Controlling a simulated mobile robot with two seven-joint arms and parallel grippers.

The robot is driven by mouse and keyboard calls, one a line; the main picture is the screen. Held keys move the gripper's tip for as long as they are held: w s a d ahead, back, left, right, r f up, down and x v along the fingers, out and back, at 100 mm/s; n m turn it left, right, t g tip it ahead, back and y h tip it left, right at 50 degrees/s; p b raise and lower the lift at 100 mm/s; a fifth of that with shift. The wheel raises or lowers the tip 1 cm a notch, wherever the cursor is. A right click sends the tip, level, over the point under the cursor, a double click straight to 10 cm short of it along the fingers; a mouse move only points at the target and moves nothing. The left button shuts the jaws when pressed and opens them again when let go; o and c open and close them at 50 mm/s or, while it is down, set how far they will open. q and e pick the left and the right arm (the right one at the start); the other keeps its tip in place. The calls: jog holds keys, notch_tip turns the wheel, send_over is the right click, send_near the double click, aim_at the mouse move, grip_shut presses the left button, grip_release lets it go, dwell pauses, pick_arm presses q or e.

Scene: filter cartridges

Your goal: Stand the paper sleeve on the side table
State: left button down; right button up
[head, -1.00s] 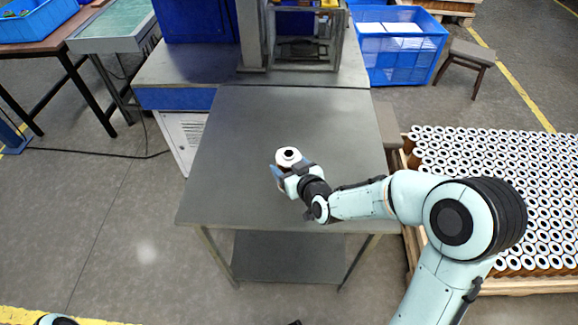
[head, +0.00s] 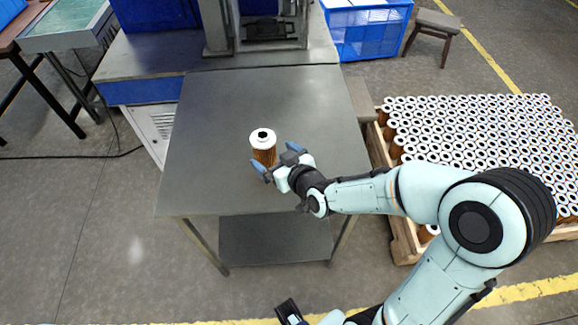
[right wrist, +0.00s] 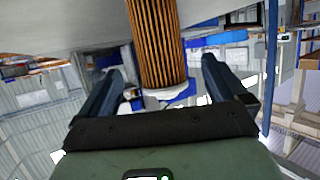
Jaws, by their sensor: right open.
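The paper sleeve (head: 263,150), a brown pleated cylinder with a white ring-shaped cap, stands upright on the grey side table (head: 215,110). My right gripper (head: 275,157) is open just to the near right of it, at the sleeve's lower part. In the right wrist view the sleeve (right wrist: 157,45) shows in line with the space between the two spread fingers, with a gap on each side. That view shows the table at its top edge. A dark part of mine at the head view's bottom edge may be my left gripper (head: 290,312); its fingers are unclear.
A wooden pallet (head: 408,246) of many similar cartridges lies right of the table. A machine on a bench (head: 150,65) adjoins the table's far edge. A blue crate (head: 366,40) and a stool (head: 432,22) stand behind. The tabletop around the sleeve is otherwise clear.

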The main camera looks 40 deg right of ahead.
jog(key=b+v, duration=0.5)
jog(key=v, duration=0.2)
jog(key=shift+s+r, duration=0.1)
jog(key=shift+s, duration=0.05)
dwell(0.7)
